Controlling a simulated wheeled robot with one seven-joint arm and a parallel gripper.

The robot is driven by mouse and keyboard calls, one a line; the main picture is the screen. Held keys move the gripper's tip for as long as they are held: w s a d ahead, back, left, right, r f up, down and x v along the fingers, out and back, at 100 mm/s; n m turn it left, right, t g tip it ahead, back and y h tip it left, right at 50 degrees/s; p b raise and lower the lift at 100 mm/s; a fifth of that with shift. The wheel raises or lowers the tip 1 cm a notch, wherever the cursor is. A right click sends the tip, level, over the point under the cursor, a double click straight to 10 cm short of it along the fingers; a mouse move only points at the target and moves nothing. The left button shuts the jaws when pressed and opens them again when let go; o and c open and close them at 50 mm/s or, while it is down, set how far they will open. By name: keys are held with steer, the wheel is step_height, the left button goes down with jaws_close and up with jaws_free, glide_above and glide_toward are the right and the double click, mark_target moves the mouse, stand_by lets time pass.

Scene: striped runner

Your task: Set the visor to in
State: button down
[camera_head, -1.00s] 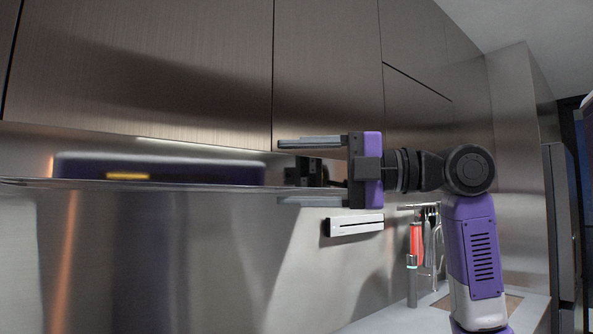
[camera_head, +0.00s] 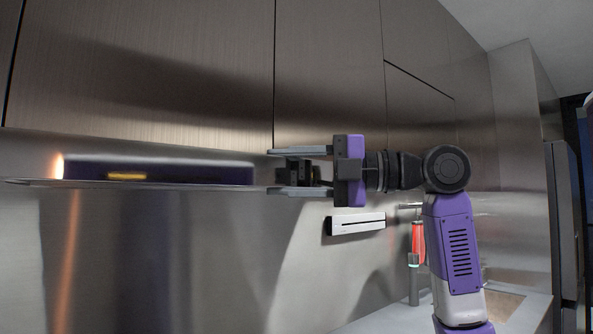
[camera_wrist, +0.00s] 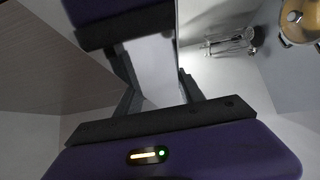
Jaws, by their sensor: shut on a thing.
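The visor (camera_head: 200,186) is a thin steel sheet seen nearly edge-on under the upper cabinets, at the left of the head view. My gripper (camera_head: 292,172) is at the visor's right end, one finger above its level and one below. It is shut on the visor. In the wrist view a pale flat panel, seemingly the visor (camera_wrist: 155,65), lies between the fingers. The exact contact is hidden behind the fingers in the head view.
Steel cabinet doors (camera_head: 140,70) hang just above the gripper. A white wall strip (camera_head: 355,223) is below it. The space below the visor is clear.

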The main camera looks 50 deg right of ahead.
steer(key=w+d, duration=0.1)
steer(key=w, duration=0.2)
steer(key=w+d+p, duration=0.1)
steer(key=w, duration=0.3)
steer(key=w+d, duration=0.1)
steer(key=w, duration=0.3)
steer(key=shift+w+d+p, duration=0.15)
steer(key=shift+w+p, duration=0.1)
steer(key=shift+p, duration=0.1)
steer(key=c, duration=0.7)
jaws_free()
steer(key=shift+w, duration=0.15)
steer(key=shift+s, duration=0.2)
steer(key=b+v, duration=0.2)
steer(key=v, duration=0.5)
steer(key=shift+s+d, duration=0.2)
steer(key=shift+s, duration=0.05)
